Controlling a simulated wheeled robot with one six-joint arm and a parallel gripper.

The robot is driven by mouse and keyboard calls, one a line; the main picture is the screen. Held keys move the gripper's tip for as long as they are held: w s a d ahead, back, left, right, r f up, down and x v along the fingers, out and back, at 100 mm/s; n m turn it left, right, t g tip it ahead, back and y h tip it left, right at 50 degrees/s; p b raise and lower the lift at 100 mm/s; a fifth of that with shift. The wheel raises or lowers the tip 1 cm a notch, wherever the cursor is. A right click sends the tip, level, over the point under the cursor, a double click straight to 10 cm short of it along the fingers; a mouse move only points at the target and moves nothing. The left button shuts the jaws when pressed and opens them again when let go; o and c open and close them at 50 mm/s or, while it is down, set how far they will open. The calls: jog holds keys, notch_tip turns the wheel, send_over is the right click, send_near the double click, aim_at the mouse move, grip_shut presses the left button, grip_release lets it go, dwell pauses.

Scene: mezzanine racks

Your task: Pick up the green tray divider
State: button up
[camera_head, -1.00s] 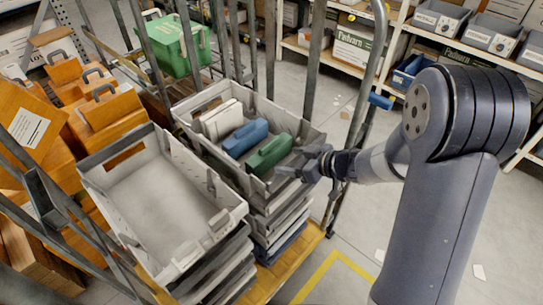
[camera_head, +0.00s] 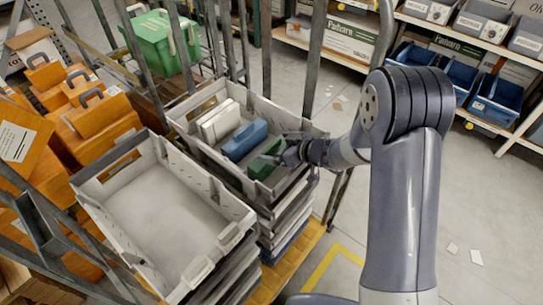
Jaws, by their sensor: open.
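The green tray divider (camera_head: 263,165) stands in the right-hand grey tray (camera_head: 181,121), to the right of a blue divider (camera_head: 245,140) and a white divider (camera_head: 220,120). My gripper (camera_head: 280,156) is over the right part of this tray, at the green divider's right side. It covers part of the green divider. The jaws are open. I cannot tell from this view whether a finger touches the divider.
An empty grey tray (camera_head: 160,215) tops the left stack. Metal cage posts (camera_head: 313,65) rise behind the trays. Orange cases (camera_head: 95,110) are at the left, a green box (camera_head: 160,40) behind. Shelves with blue bins (camera_head: 495,95) stand at the right. The right floor is mostly clear.

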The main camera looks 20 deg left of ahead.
jog(key=shift+w+a+f, duration=0.1)
jog(key=shift+a+f, duration=0.05)
jog(key=shift+a, duration=0.1)
jog(key=shift+c, duration=0.3)
jog(key=c, duration=1.2)
